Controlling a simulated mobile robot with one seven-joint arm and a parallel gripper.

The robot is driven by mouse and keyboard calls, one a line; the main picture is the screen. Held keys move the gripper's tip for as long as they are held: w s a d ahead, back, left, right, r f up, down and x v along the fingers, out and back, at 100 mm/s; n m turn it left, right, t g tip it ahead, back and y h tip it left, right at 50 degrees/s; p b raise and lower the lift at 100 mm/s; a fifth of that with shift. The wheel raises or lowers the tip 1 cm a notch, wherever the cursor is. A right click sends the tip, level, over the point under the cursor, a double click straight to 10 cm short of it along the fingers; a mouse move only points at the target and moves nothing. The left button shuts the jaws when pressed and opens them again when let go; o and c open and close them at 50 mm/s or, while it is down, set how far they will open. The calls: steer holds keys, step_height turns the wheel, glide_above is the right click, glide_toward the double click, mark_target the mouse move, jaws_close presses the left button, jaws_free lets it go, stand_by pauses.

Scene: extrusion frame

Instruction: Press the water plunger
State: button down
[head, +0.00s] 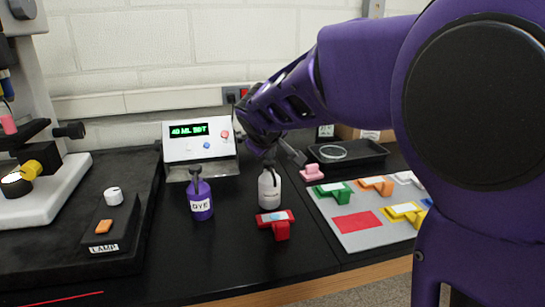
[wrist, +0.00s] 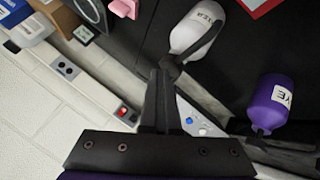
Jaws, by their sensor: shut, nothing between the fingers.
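The white water bottle (head: 269,190) stands upright on the black bench, with a dark plunger on top that my gripper partly hides. In the wrist view the bottle (wrist: 195,34) is above the fingers, and its dark plunger (wrist: 180,64) is close beside the fingertips. My gripper (head: 294,154) is shut and empty, just above and around the bottle's top. In the wrist view my gripper's fingers (wrist: 160,78) are together. I cannot tell whether they touch the plunger.
A purple dye bottle (head: 201,199) stands to the left. A display box (head: 200,142) reading "40 ML" is behind. A red block (head: 281,230) lies in front, and a grey mat (head: 352,238) with coloured blocks is to the right.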

mark_target(270, 164)
stand_by(0.4)
steer(key=shift+r+p, duration=0.9)
steer(key=shift+r, duration=0.25)
step_height(270, 164, up, 5)
steer(key=p, duration=0.3)
steer(key=shift+p, duration=0.35)
